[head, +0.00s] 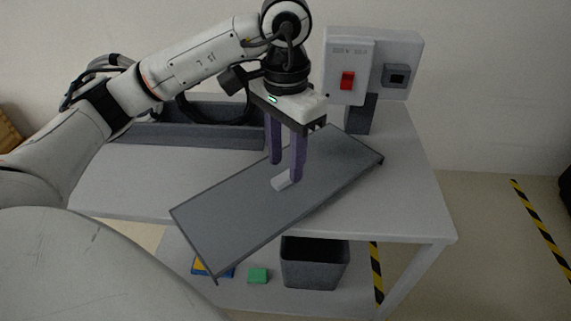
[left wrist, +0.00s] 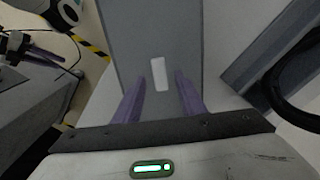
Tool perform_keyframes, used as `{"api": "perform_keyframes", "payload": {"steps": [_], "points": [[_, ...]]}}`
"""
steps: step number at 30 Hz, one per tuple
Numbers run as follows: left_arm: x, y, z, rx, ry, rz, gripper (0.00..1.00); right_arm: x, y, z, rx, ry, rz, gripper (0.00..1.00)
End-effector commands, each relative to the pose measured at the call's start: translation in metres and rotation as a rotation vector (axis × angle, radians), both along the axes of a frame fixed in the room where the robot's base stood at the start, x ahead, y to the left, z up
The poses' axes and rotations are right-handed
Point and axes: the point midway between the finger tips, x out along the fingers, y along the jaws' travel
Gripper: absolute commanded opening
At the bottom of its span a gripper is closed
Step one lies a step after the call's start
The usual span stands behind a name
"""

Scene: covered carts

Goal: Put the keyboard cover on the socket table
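The keyboard cover (head: 235,205) is a flat dark grey panel with a thin dark rim and a small pale handle (head: 285,183). It lies slantwise on the light grey socket table (head: 410,205), its near left corner reaching past the front edge. My left gripper (head: 286,172) points down over the cover with its purple fingers apart and nothing held. In the left wrist view the handle (left wrist: 160,74) shows in line with the gap between the fingers; contact cannot be told. My right gripper (left wrist: 42,52) shows only small at the left wrist view's upper left.
A box with a red switch and a socket (head: 347,80) stands at the table's back right. A long grey tray (head: 190,135) with a black cable is at the back left. A dark bin (head: 315,265) and small coloured blocks (head: 258,275) are on the lower shelf.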

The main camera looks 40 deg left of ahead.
Motion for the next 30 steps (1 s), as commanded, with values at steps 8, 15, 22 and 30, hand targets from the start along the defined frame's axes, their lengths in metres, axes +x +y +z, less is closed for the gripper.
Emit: {"api": "perform_keyframes", "payload": {"steps": [8, 15, 22, 30], "points": [[0.001, 0.0, 0.066, 0.001, -0.006, 0.0, 0.37, -0.001, -0.001, 0.014, -0.003, 0.001, -0.001, 0.28], [0.0, 0.0, 0.094, 0.0, -0.002, 0.0, 0.37, -0.002, -0.003, 0.015, -0.002, 0.005, -0.006, 0.28], [0.0, 0.0, 0.098, 0.0, 0.0, 0.0, 0.37, -0.001, -0.004, 0.015, -0.003, 0.004, -0.009, 0.28], [0.0, 0.0, 0.097, 0.0, 0.0, 0.0, 0.37, -0.001, -0.004, 0.015, -0.002, 0.004, -0.01, 0.28]]}}
